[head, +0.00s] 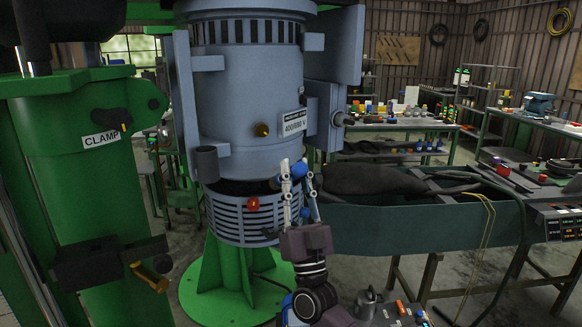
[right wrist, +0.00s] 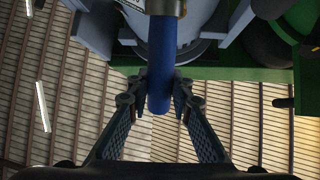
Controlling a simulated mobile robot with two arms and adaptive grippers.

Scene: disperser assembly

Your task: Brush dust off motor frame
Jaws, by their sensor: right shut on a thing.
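The motor frame (head: 250,85) is a large blue-grey upright cylinder in the head view, with a slatted lower ring (head: 235,218) under it and a dark gap between. My right gripper (head: 294,172) is in front of the frame's lower right side. It is shut on the blue handle of a brush (right wrist: 160,65), which also shows between the fingers in the head view (head: 299,168). A metal collar tops the handle in the right wrist view; the bristles are out of sight. Contact with the frame cannot be told, and no dust is clearly visible. My left gripper is not in view.
A green clamp column (head: 60,150) stands close on the left. A green base (head: 215,280) supports the motor. A green bench (head: 420,228) with a black item on it extends right of my right gripper. Workbenches and shelves stand farther back.

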